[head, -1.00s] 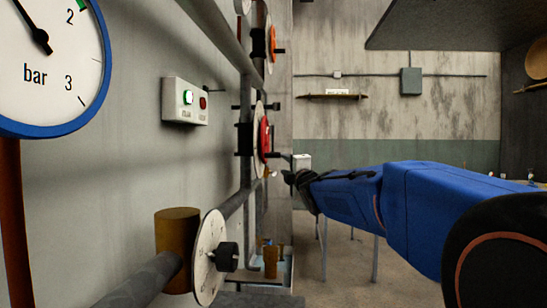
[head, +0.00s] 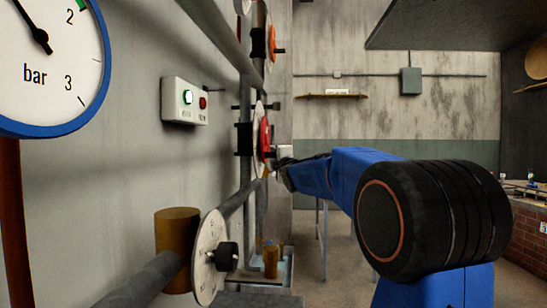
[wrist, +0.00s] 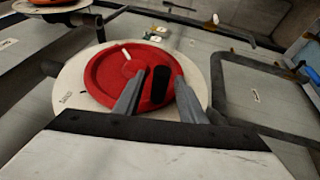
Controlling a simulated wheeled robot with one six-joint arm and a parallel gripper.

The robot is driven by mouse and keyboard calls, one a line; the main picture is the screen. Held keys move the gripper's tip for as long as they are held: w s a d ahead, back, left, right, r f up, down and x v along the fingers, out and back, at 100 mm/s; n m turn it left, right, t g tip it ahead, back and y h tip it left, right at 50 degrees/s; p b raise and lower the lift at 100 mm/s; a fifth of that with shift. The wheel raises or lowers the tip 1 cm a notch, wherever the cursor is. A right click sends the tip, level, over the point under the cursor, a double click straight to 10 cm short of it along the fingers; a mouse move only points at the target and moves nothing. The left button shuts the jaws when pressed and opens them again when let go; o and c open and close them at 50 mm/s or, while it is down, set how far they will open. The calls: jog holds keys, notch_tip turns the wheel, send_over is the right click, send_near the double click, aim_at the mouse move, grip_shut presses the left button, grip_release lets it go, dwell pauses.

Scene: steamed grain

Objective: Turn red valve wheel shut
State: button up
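The red valve wheel (head: 265,141) is mounted edge-on to the head view, on the pipe along the left wall. In the wrist view the wheel (wrist: 108,84) is a red disc with a white pointer mark, in front of a pale round dial plate (wrist: 75,82). A black handle (wrist: 161,84) stands out from the wheel. My gripper (wrist: 159,76) is open, with one finger on each side of the handle. I cannot tell if either finger touches it. In the head view my gripper (head: 279,165) is close to the wheel, its fingers hard to make out.
An orange wheel (head: 271,44) sits above the red one. A dial with a black knob (head: 209,256) is lower and nearer. A pressure gauge (head: 50,70) fills the near left. The floor (head: 335,245) looks open.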

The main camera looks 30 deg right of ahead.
jog(key=shift+w+d, duration=0.1)
jog(key=shift+w, duration=0.25)
jog(key=shift+c, duration=0.6)
grip_shut()
